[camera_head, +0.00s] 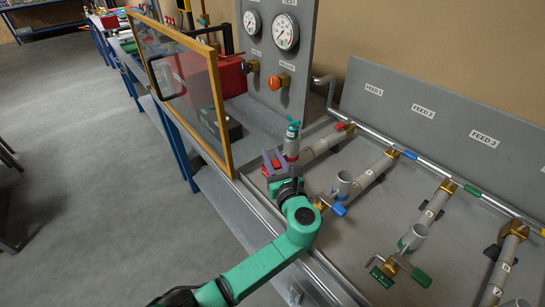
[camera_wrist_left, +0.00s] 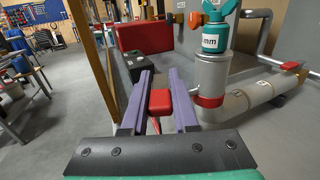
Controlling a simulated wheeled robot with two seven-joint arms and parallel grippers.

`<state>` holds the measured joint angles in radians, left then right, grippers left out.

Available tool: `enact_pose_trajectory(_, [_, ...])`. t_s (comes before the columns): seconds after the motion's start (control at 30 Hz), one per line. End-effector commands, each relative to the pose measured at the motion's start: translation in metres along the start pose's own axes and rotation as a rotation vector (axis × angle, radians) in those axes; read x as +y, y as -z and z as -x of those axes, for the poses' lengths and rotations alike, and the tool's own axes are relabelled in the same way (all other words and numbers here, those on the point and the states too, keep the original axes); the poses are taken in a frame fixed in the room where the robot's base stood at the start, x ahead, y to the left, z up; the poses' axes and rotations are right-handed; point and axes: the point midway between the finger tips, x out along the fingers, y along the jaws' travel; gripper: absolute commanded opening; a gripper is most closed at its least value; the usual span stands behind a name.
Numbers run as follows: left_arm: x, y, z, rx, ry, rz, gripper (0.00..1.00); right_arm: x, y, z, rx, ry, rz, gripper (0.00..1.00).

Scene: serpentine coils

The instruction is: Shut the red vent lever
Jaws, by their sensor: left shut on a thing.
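The red vent lever (camera_wrist_left: 160,102) shows as a red grip between the purple fingers of my left gripper (camera_wrist_left: 160,84). In the head view my left gripper (camera_head: 273,160) is at the near end of the first pipe run, with the red lever grip (camera_head: 275,164) between its fingers. It is shut on that grip. The lever's pivot and valve body are hidden by the gripper. A grey upright pipe (camera_wrist_left: 212,75) with a red band and a teal fitting (camera_wrist_left: 216,36) on top stands just right of the fingers. My right gripper is not in view.
A wood-framed clear panel (camera_head: 223,115) stands left of the gripper. A gauge board (camera_head: 270,80) is behind. To the right are more pipes, with a blue lever (camera_head: 339,210) and a green lever (camera_head: 421,277).

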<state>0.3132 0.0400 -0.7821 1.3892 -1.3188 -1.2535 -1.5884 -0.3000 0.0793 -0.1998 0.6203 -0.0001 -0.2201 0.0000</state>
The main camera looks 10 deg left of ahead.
Motion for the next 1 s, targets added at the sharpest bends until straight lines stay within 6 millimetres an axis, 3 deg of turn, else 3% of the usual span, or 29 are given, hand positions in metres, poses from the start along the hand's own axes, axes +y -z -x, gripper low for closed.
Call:
enact_pose_trajectory(0.07, [0.000, 0.000, 0.000, 0.000, 0.000, -0.001, 0.00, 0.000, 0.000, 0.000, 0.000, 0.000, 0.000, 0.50])
enact_pose_trajectory(0.1, [0.000, 0.000, 0.000, 0.000, 0.001, -0.001, 0.31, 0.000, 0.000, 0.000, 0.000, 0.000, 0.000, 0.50])
enact_pose_trajectory(0.17, [0.000, 0.000, 0.000, 0.000, 0.001, -0.001, 0.54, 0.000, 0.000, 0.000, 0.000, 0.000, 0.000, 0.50])
enact_pose_trajectory(0.2, [0.000, 0.000, 0.000, 0.000, 0.001, -0.001, 0.57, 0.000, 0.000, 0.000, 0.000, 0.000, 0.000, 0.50])
enact_pose_trajectory(0.57, [0.000, 0.002, 0.006, 0.001, 0.002, 0.000, 0.57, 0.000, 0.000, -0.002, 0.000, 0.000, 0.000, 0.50])
enact_pose_trajectory(0.67, [-0.001, 0.004, 0.024, 0.003, 0.004, 0.001, 0.57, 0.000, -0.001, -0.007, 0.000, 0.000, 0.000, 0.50])
enact_pose_trajectory(1.0, [0.000, 0.004, 0.120, 0.005, 0.002, 0.002, 0.57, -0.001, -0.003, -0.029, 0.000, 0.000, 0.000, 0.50])
